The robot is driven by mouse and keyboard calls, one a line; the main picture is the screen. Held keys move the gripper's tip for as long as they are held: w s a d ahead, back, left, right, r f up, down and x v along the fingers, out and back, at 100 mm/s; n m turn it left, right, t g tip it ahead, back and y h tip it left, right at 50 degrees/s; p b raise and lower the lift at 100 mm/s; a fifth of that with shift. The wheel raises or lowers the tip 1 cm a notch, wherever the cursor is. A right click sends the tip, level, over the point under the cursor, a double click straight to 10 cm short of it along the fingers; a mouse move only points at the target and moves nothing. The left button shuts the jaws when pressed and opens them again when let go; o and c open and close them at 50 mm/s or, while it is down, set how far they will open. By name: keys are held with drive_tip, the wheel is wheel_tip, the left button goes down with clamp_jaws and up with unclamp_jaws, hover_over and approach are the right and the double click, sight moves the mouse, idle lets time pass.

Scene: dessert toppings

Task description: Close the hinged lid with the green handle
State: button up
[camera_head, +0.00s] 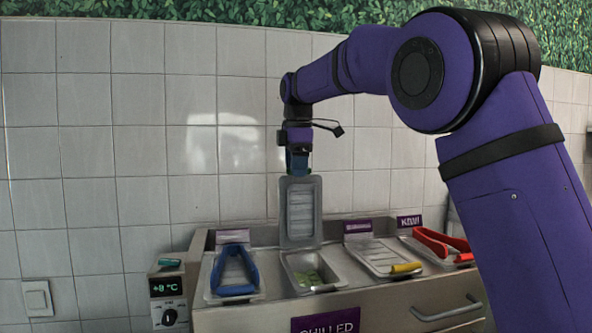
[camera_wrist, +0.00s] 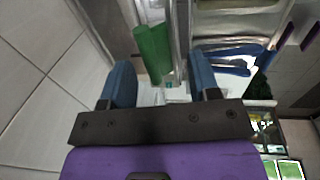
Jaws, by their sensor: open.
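The hinged lid (camera_head: 300,212) is a clear-grey panel standing upright, open, behind the second well from the left. The well (camera_head: 291,277) below it is uncovered and shows green pieces inside. The green handle (camera_wrist: 153,52) shows in the wrist view as a green bar between and beyond my fingertips; in the head view I cannot make it out behind my gripper. My gripper (camera_head: 298,162) points down at the lid's top edge. In the wrist view its two blue fingers (camera_wrist: 160,78) are apart with nothing clamped. I cannot tell whether they touch the lid.
A temperature box (camera_head: 169,296) stands at the left. A tiled wall (camera_head: 130,150) rises close behind.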

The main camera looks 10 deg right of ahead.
drive_tip(key=shift+w+f, duration=0.1)
drive_tip(key=shift+f, duration=0.5)
clamp_jaws()
